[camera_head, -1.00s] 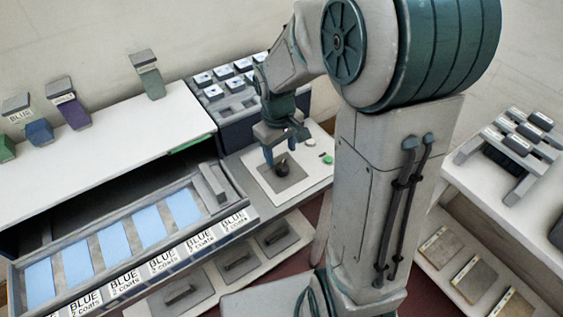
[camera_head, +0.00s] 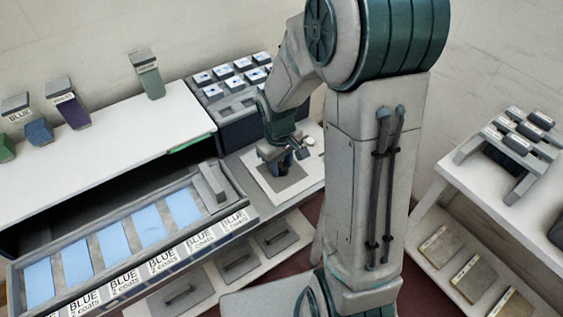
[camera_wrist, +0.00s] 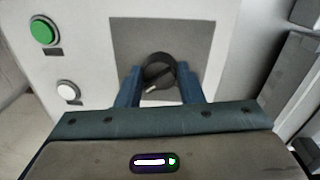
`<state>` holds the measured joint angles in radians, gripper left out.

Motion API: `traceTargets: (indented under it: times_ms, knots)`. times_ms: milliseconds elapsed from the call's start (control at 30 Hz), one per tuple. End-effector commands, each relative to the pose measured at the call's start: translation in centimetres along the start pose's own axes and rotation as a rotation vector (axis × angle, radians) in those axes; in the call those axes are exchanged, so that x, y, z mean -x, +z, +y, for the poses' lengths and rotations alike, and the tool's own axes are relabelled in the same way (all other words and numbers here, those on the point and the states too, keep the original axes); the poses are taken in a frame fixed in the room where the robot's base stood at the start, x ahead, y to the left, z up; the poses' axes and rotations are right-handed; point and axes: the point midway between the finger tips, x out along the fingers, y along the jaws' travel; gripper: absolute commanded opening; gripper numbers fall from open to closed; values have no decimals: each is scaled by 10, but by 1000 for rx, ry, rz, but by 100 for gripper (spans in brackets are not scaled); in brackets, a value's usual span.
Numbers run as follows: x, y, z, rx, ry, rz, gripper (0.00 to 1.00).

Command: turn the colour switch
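The colour switch is a round black knob with a raised bar and a white pointer mark, on a grey square plate; it shows in the wrist view (camera_wrist: 158,72). Its pointer mark faces down and slightly left there. My gripper (camera_wrist: 161,86) is down at the knob, one blue finger on its left and one on its right. The fingers stand apart; whether either touches the knob is unclear. In the head view my gripper (camera_head: 288,163) is over the grey plate (camera_head: 287,180) and hides most of the knob.
A green button (camera_wrist: 43,32) and a white button (camera_wrist: 67,92) sit left of the switch in the wrist view. A rack of labelled blocks (camera_head: 237,95) stands behind the panel. A tray with blue panels (camera_head: 111,243) lies to the left.

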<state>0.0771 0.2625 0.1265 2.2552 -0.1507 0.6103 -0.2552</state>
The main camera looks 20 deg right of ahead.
Motion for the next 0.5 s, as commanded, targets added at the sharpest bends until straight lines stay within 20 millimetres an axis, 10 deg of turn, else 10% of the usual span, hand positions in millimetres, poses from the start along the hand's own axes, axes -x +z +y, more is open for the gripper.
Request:
traceTargets:
  times_ms: [500]
  knots:
    - [1,0,1,180,1,12,11]
